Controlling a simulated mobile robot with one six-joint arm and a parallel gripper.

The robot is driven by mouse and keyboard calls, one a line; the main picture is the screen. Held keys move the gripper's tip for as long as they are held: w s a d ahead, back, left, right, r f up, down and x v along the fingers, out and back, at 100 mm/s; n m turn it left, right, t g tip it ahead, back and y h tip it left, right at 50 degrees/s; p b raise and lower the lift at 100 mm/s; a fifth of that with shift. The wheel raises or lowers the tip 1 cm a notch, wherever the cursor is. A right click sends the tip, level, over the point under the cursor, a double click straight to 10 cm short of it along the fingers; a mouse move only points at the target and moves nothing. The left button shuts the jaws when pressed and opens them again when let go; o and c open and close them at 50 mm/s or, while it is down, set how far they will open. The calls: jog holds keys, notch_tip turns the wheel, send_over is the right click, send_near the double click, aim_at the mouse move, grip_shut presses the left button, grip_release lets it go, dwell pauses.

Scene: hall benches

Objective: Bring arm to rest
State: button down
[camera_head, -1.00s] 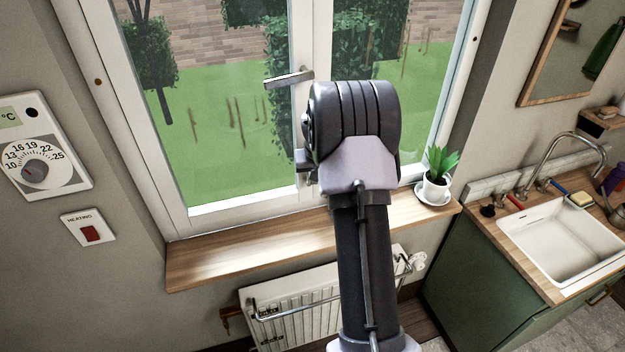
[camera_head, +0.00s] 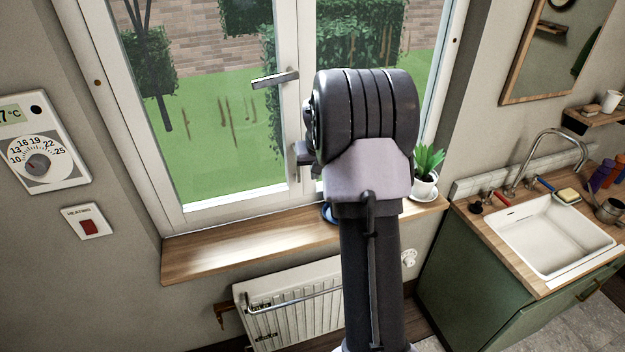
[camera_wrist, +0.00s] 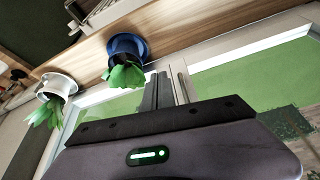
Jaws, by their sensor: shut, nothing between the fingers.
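My arm (camera_head: 372,240) stands raised in front of the window in the head view, with its dark rounded wrist end over the sill. My gripper (camera_wrist: 166,92) shows in the wrist view as two thin grey fingers close together, shut and empty. It points toward the window and sill, a little beside a blue pot (camera_wrist: 128,46) with a green plant. I cannot tell the exact distance. In the head view the gripper is mostly hidden behind my arm.
The wooden windowsill (camera_head: 225,250) holds a white-potted plant (camera_head: 424,190) right of my arm. The window handle (camera_head: 275,79) points sideways, left of my wrist. A radiator (camera_head: 290,308) hangs below. A sink (camera_head: 550,235) is at right, a thermostat (camera_head: 40,145) at left.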

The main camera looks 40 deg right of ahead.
jog(key=a+r+b, duration=0.4)
jog(key=a+r, duration=0.1)
jog(key=a, duration=0.4)
jog(key=s+a+f+n+t+y+b, duration=0.1)
jog(key=s+a+b, duration=0.3)
jog(key=a, duration=0.5)
jog(key=s+a+t+y+b, duration=0.1)
jog(key=s+a+b, duration=0.3)
jog(key=a, duration=0.4)
jog(key=s+a+f+y+b, duration=0.1)
jog(key=s+a+f+b, duration=0.2)
jog(key=s+a, duration=0.3)
jog(key=s+a+f+n+y+b, duration=0.1)
jog(key=s+a+f+b, duration=0.2)
jog(key=s, duration=0.6)
jog(key=a+f, duration=0.2)
jog(key=a, duration=0.1)
jog(key=shift+s+a+f, duration=0.25)
jog(key=shift+s+a, duration=0.1)
